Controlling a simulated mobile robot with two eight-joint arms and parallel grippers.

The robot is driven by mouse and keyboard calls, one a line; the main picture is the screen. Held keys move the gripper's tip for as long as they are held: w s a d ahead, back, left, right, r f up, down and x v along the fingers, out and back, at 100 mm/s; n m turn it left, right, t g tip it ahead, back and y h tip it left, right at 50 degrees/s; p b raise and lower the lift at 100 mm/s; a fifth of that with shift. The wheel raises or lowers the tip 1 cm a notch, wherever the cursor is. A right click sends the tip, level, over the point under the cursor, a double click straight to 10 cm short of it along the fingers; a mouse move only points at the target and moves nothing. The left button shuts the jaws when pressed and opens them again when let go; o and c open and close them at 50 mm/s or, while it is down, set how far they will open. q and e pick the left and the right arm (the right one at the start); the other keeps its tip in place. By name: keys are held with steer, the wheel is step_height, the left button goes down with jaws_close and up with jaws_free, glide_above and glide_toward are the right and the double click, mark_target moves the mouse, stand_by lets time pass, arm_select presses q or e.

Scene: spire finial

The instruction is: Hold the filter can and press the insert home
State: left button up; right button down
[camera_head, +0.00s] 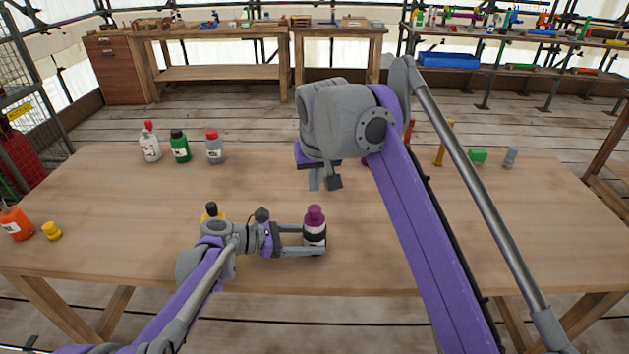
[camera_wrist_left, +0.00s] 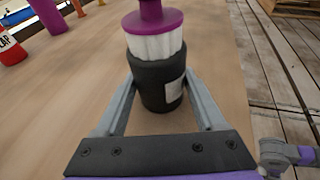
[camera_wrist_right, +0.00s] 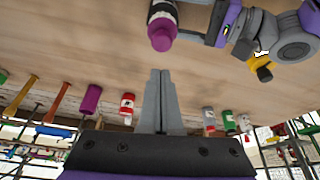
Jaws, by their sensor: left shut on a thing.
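The filter can (camera_head: 314,241) is dark with a white label and stands upright near the table's front edge. The insert (camera_head: 314,216) has a purple cap and knob. In the left wrist view its white pleated part (camera_wrist_left: 156,46) shows between the purple cap and the can's rim. My left gripper (camera_head: 312,243) is shut around the can (camera_wrist_left: 157,85), one finger on each side. My right gripper (camera_head: 325,182) is shut and empty, above the table and behind the can. In the right wrist view its fingers (camera_wrist_right: 160,90) lie together, with the purple cap (camera_wrist_right: 162,36) beyond them.
On the table (camera_head: 120,220), white, green and grey bottles (camera_head: 180,146) stand at back left. An orange bottle (camera_head: 15,222) and yellow piece (camera_head: 52,231) are at left. A green block (camera_head: 478,156) is at back right. A yellow, black-capped bottle (camera_wrist_right: 260,68) stands beside my left arm.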

mark_target(314, 208)
steer(key=shift+f, duration=0.1)
stand_by(0.3)
steer(key=shift+f, duration=2.1)
step_height(314, 208, up, 7)
stand_by(0.8)
arm_select(q)
steer(key=o, duration=1)
steer(key=shift+c, duration=0.2)
